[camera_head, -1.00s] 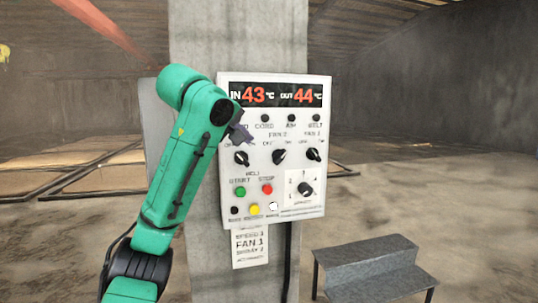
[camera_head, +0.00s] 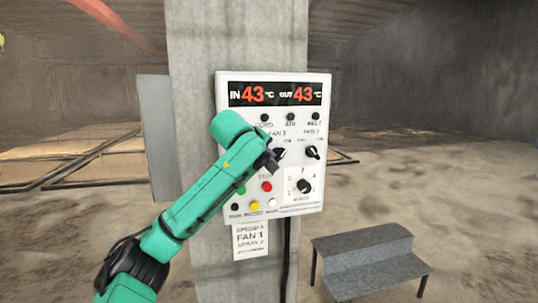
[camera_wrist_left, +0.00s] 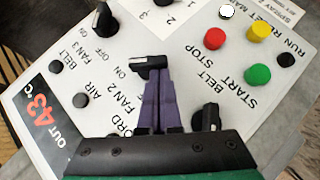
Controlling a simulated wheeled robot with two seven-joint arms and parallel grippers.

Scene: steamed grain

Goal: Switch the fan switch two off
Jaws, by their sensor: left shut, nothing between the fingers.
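The white control panel (camera_head: 228,95) is fixed to a concrete pillar. Its black FAN 2 knob (camera_wrist_left: 150,66) sits just beyond my left fingertips in the wrist view. The knob's pale end is turned toward the ON label. In the head view, the knob (camera_head: 279,153) is partly hidden by my left gripper (camera_head: 272,162). The gripper's purple fingers (camera_wrist_left: 157,82) are shut with nothing between them. Their tips overlap the knob's edge in the wrist view; I cannot tell whether they touch it. My right gripper is out of view.
The FAN 3 knob (camera_head: 312,153) is right of FAN 2. Red (camera_head: 267,187), yellow (camera_head: 254,206) and white (camera_head: 272,203) buttons and a speed dial (camera_head: 304,186) are lower on the panel. A grey metal step (camera_head: 365,252) stands on the floor at lower right.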

